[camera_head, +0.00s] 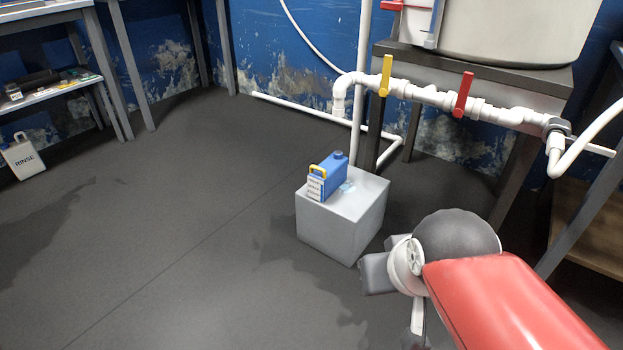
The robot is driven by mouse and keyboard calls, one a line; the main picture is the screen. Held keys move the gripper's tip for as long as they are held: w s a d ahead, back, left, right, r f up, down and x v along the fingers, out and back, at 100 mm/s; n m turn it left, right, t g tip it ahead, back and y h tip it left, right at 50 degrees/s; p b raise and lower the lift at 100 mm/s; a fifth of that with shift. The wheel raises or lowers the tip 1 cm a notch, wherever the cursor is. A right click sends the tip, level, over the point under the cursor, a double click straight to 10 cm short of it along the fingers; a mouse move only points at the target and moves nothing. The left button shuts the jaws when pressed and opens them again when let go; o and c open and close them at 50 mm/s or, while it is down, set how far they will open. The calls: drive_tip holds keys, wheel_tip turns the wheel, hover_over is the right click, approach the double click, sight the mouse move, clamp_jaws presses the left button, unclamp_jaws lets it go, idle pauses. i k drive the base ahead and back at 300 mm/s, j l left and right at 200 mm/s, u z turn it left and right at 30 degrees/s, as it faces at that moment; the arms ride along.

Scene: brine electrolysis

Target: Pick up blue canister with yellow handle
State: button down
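A blue canister (335,175) with a yellow handle (317,169) stands upright on a light grey block (340,230). My red and white arm comes in from the lower right. The end of my arm is near the right front of the block, apart from the canister. My gripper's fingertips cannot be made out, so I cannot tell if it is open or shut.
White pipes with a yellow valve lever (387,75) and a red valve lever (463,94) run above and behind the block. A white tank (500,30) stands on a table at the back right. A white RINSE jug (23,157) stands far left. Open floor lies left of the block.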

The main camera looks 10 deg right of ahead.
sight(324, 179)
drive_tip(key=i+j+z, duration=0.1)
drive_tip(key=i, duration=0.3)
drive_tip(key=i+j, duration=0.15)
drive_tip(key=i, duration=0.25)
drive_tip(key=i+j+z, duration=0.15)
drive_tip(key=i, duration=0.25)
